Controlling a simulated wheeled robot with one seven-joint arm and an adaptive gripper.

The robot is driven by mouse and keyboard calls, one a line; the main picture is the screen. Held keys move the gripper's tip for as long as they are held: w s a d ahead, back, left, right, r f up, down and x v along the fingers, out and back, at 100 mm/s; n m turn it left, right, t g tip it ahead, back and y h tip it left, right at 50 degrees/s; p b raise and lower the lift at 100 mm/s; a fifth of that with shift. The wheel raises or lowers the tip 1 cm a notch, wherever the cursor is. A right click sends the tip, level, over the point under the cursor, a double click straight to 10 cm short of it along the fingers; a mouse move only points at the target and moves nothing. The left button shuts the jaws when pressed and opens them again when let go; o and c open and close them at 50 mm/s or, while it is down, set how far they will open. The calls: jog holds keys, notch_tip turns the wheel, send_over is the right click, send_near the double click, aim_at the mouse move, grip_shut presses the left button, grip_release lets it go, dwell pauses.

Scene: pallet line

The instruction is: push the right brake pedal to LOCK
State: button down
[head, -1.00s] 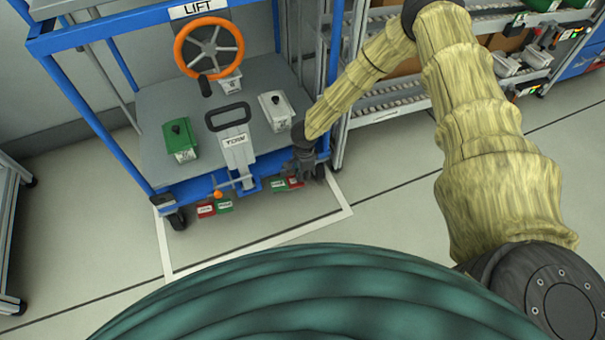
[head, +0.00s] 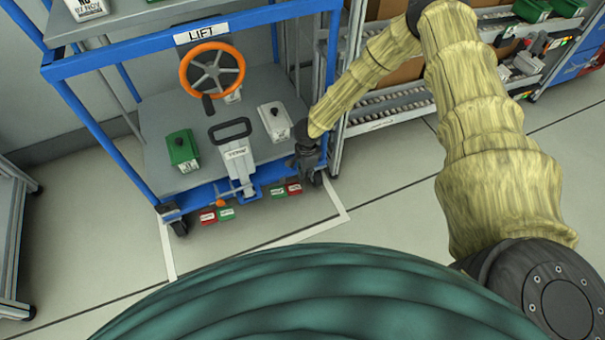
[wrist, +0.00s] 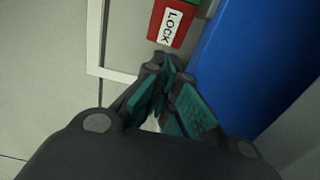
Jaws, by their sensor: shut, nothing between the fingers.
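The right brake pedal pair hangs low at the front right of the blue cart. It has a green pedal (head: 278,191) on the left and a red pedal (head: 294,188) on the right. In the wrist view the red pedal's white label reads LOCK (wrist: 171,27), and an edge of the green pedal (wrist: 188,2) shows above it. My gripper (head: 309,172) is beside the cart's front right corner, just right of and above the red pedal in the head view. Its fingers (wrist: 167,68) are shut and empty, pointing towards the LOCK pedal; contact cannot be told.
The cart's blue frame (wrist: 245,60) lies close right of my fingers in the wrist view. A front right caster (head: 316,178) is near my gripper. A left red pedal (head: 208,217) and green pedal (head: 227,214) sit further left. A rack (head: 385,118) stands right of the cart. Floor in front is clear.

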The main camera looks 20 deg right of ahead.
jog(key=r+p, duration=0.1)
jog(key=r, duration=0.1)
jog(key=d+r+p, duration=0.1)
jog(key=r, duration=0.1)
jog(key=shift+p, duration=0.4)
jog(key=s+a+n+h, duration=0.25)
jog(key=s+n, duration=0.75)
jog(key=s, duration=1)
jog(key=s+a+r+n+y+p, duration=0.1)
jog(key=s+r+n, duration=0.3)
jog(key=s, duration=0.4)
jog(key=s+a+r+n+y, duration=0.1)
jog(key=s+r+n, duration=0.2)
jog(key=s, duration=0.5)
notch_tip(320, 180, up, 26)
jog(key=p, duration=2.6)
jog(key=shift+d, duration=0.2)
